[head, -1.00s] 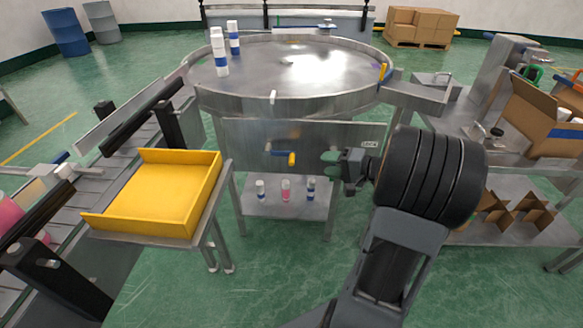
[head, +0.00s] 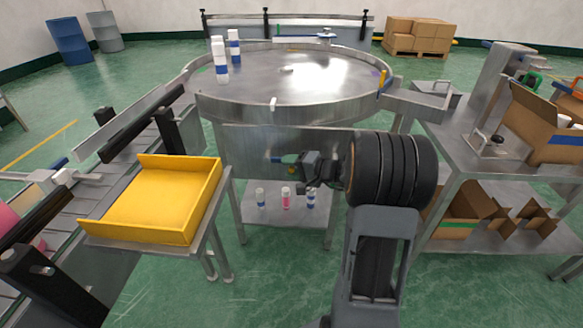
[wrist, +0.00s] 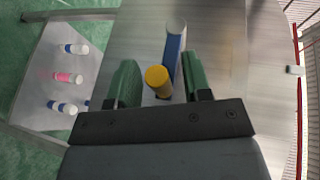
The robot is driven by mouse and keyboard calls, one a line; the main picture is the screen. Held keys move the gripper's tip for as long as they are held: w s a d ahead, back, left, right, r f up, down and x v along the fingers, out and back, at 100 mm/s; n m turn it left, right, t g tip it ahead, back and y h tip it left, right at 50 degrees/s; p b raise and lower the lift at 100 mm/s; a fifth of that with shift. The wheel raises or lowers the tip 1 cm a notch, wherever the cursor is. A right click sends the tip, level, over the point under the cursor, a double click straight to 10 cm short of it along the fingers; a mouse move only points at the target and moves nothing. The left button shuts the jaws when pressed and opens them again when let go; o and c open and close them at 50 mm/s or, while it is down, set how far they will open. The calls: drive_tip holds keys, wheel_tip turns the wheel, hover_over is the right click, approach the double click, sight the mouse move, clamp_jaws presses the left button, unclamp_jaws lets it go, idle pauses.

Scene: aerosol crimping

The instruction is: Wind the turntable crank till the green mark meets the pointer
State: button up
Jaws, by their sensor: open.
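The round steel turntable (head: 290,88) stands ahead, with a small pale tab (head: 273,104) at its front rim. I cannot make out a green mark on it. The crank, with a blue arm (wrist: 172,56) and a yellow knob (wrist: 158,77), is on the steel front panel below. In the head view the knob (head: 292,170) is partly hidden by my gripper (head: 294,162). In the wrist view, my gripper (wrist: 161,84) is open, its two green fingers on either side of the knob with gaps showing. I cannot tell any contact.
White-and-blue bottles (head: 220,62) stand on the turntable's back left. Small bottles (head: 286,198) stand on the shelf below the crank. A yellow tray (head: 155,200) and a conveyor lie left. A steel bench with a cardboard box (head: 545,125) stands right.

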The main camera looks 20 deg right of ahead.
drive_tip(key=shift+c, duration=0.3)
clamp_jaws()
idle(0.4)
